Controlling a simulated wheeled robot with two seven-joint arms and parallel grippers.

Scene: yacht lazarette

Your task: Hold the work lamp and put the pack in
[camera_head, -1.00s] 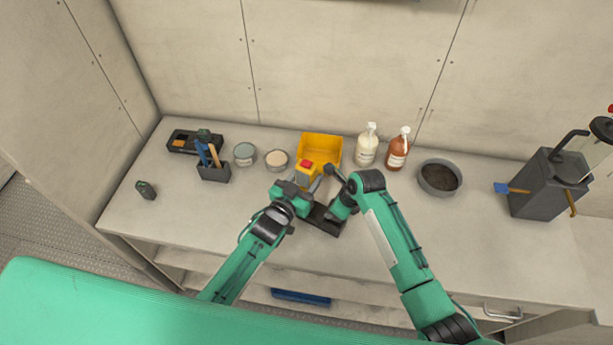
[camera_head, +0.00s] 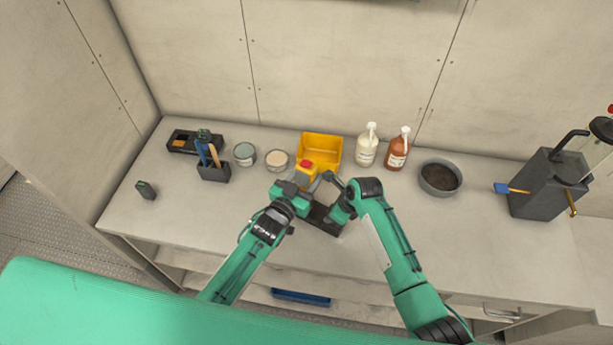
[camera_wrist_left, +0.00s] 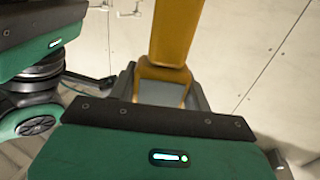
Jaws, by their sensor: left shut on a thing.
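The work lamp, yellow with a red top (camera_head: 307,167), stands near the middle of the bench, in front of a yellow bin. My left gripper (camera_head: 299,184) is shut on it. In the left wrist view the lamp's yellow body (camera_wrist_left: 176,35) rises between the finger parts. A small dark block (camera_head: 146,189), possibly a pack, lies at the bench's left. I cannot see whether a pack is in the lamp or right gripper.
Behind are the yellow bin (camera_head: 320,148), two tins (camera_head: 244,153), two pump bottles (camera_head: 367,146) and a grey bowl (camera_head: 440,178). A tool holder (camera_head: 213,172) and black case (camera_head: 184,142) stand left. The right front bench is clear.

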